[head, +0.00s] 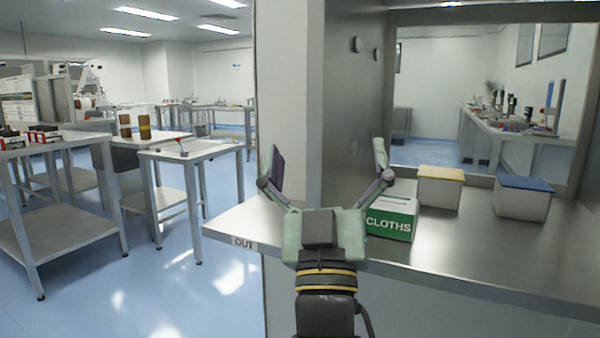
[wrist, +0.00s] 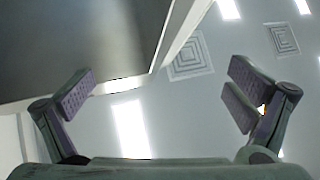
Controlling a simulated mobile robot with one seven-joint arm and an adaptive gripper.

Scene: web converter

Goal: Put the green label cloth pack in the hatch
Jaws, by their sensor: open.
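The green label cloth pack (head: 390,222) is a white box with a green front reading "CLOTHS". It stands on the metal shelf of the hatch (head: 450,250), near the left wall. My gripper (head: 328,165) is raised in front of the hatch's left edge, to the left of the pack, fingers pointing up and wide apart. Nothing is between the fingers. The right finger and gripper body overlap the pack's left side in the head view; I cannot tell whether they touch it. In the wrist view my gripper (wrist: 160,95) is open and empty against ceiling and wall.
A yellow-topped box (head: 440,188) and a blue-topped box (head: 523,198) stand on the shelf right of the pack. An "OUT" label (head: 244,242) is on the shelf's front left edge. Metal tables (head: 190,150) stand at left. Shelf front right is clear.

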